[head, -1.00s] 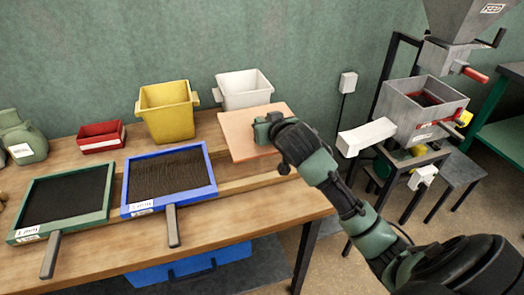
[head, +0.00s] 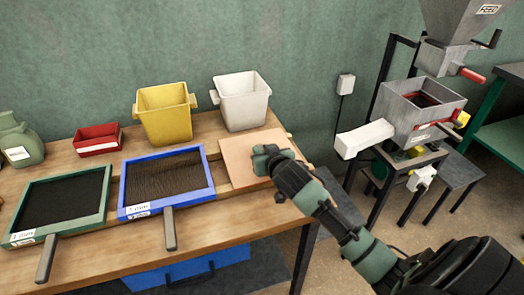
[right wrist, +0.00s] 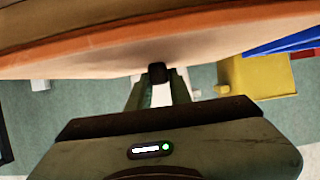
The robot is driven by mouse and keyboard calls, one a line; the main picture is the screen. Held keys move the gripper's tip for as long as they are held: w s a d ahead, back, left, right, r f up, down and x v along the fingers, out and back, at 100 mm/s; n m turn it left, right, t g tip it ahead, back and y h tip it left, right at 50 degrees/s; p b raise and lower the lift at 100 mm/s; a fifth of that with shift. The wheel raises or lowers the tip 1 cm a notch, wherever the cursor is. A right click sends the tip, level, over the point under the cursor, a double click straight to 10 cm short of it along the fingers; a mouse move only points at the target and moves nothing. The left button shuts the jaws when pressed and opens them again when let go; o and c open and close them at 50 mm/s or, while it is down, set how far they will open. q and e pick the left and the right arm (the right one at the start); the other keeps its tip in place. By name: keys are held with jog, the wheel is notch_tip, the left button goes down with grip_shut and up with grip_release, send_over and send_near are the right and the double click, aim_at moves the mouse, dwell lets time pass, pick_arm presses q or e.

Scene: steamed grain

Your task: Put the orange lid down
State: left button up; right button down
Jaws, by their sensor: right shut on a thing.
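The orange lid (head: 236,170) is a flat, pale orange square board at the right part of the workbench, just right of the blue-framed sieve. It is low over the bench top; I cannot tell whether it touches. My right gripper (head: 262,158) is shut on the lid. In the right wrist view the lid (right wrist: 100,62) spans the top, and the fingers (right wrist: 157,78) meet at a small dark knob against it. My left gripper is not in view.
The blue-framed sieve (head: 124,186) and green-framed sieve (head: 22,238) lie left of the lid. A yellow bin (head: 166,122), white bin (head: 244,112) and red tray (head: 98,147) stand behind. The workbench (head: 215,226) has bare wood in front. A grey mill (head: 436,120) stands at right.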

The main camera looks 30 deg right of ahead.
jog(key=shift+f, duration=0.1)
jog(key=c, duration=1.3)
grip_release()
